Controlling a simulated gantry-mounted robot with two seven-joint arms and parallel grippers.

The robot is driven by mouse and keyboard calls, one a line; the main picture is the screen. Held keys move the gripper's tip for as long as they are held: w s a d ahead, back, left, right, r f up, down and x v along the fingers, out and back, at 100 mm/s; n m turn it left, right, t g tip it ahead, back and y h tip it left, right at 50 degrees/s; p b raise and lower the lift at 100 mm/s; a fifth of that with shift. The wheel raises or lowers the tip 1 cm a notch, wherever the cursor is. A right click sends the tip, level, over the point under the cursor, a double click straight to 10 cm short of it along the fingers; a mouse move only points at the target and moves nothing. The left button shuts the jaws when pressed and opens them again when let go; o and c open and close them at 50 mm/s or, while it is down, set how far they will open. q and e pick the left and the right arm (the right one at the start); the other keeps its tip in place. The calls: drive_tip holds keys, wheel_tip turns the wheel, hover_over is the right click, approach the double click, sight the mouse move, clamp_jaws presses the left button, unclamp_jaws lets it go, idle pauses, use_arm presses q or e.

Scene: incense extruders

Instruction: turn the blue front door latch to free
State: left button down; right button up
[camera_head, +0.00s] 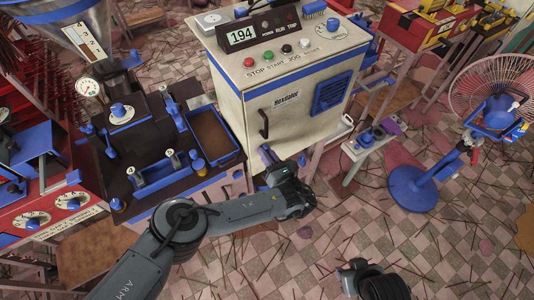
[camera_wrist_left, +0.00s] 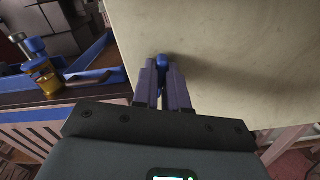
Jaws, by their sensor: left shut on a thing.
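The blue front door latch (camera_wrist_left: 164,63) shows as a small blue knob on the pale cabinet face in the left wrist view. My left gripper (camera_wrist_left: 164,80) has its two fingers closed around it from either side. In the head view, my left gripper (camera_head: 267,155) is at the lower edge of the cream cabinet (camera_head: 235,100), below its dark door handle (camera_head: 264,124). There the latch is hidden by the gripper, and its angle cannot be told. Part of my right arm shows at the bottom edge of the head view, without clear fingers.
A dark machine with a brown tray (camera_head: 212,133) and blue fittings stands close left of the cabinet. A small amber jar with a blue lid (camera_wrist_left: 40,73) shows in the left wrist view. A blue fan (camera_head: 410,188) stands at right. Tiled floor with scattered sticks lies in front.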

use_arm(q)
drive_tip(key=n, duration=1.1)
drive_tip(key=shift+s+a+f+b, duration=0.1)
drive_tip(key=shift+a+b, duration=0.15)
drive_tip(key=shift+b, duration=0.15)
drive_tip(key=shift+n, duration=0.3)
drive_tip(key=c, duration=1.2)
unclamp_jaws()
drive_tip(key=shift+o, duration=0.2)
